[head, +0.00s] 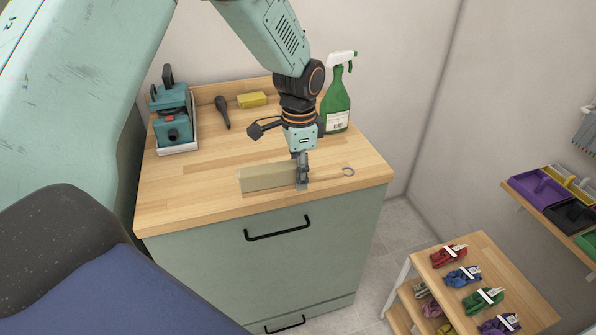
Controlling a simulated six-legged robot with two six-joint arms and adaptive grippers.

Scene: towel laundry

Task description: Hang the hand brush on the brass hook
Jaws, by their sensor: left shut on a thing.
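The hand brush (267,178) is at the front of the wooden counter top, with its pale, broad block to the left and its thin handle pointing right. A small ring shows at the handle's end. My left gripper (302,183) comes down from above and is shut on the brush where block and handle meet. I cannot tell whether the brush rests on the wood or is slightly above it. I do not see the brass hook. My right gripper is not in view.
On the counter (215,200) stand a teal machine (173,122), a dark tool (222,112), a yellow block (252,100) and a green spray bottle (336,102). At right are a low shelf (520,290) with bundled cloths and a wall shelf with coloured trays (540,187).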

